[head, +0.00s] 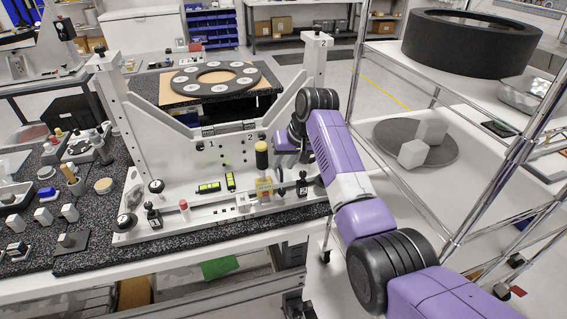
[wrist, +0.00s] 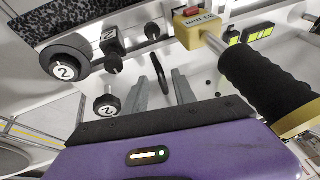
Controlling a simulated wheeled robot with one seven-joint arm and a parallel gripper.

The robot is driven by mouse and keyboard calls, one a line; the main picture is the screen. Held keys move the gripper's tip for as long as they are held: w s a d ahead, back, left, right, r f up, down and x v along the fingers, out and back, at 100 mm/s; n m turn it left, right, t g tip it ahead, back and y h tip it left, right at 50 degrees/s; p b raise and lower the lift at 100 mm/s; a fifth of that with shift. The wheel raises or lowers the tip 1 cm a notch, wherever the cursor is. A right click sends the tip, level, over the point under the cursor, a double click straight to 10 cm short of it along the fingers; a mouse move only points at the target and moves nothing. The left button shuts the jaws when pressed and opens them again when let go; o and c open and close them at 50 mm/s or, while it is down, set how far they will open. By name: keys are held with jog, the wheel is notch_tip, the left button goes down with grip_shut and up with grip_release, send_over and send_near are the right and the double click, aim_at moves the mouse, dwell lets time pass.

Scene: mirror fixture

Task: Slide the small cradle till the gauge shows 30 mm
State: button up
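The white mirror fixture (head: 190,170) stands on the dark speckled bench. Two small green-lit displays, likely gauges, sit low on its front: one flat (head: 209,187), one upright (head: 230,181). They also show in the wrist view (wrist: 258,33); their figures are too small to read. A yellow labelled block (head: 265,187) with a red top (wrist: 193,12) is beside a black-gripped handle (wrist: 268,68). I cannot tell which part is the small cradle. My gripper (wrist: 160,82) is open, its grey fingers apart, with a thin black lever (wrist: 161,74) beyond and between them in the picture.
A red-topped peg (head: 184,209) stands at the fixture's front. A wire shelf (head: 470,190) stands right of my arm. Small parts crowd the bench's left.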

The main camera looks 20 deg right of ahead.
jog(key=b+v, duration=0.1)
jog(key=v, duration=0.6)
jog(key=shift+r, duration=0.3)
jog(key=shift+s, duration=0.1)
